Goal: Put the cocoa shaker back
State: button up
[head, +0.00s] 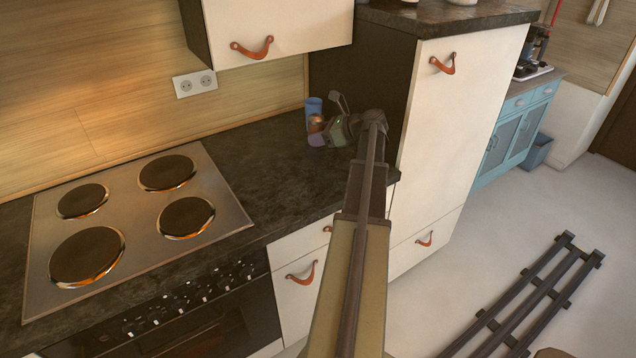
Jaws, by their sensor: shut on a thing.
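My gripper (325,129) is at the right end of the dark countertop, beside the tall white cabinet.
The tall cabinet (455,130) closes off the right side. The stovetop (135,220) is at left, with bare countertop (255,165) between.

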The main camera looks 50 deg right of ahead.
aim_at(319, 174)
notch_tip(319, 174, down, 12)
jog(key=b, duration=0.9)
jog(key=shift+f+b, duration=0.1)
jog(key=shift+b, duration=0.2)
jog(key=shift+r+p, duration=0.3)
jog(key=shift+f, duration=0.25)
jog(key=o, duration=0.9)
jog(key=shift+r, duration=0.1)
jog(key=shift+o, duration=0.2)
jog(key=p+v, duration=0.3)
jog(key=v, duration=0.7)
jog(key=shift+s+d+r+p, duration=0.1)
jog(key=shift+d+r+p, duration=0.1)
jog(key=shift+p, duration=0.2)
jog(key=shift+s, duration=0.2)
jog(key=shift+f, duration=0.1)
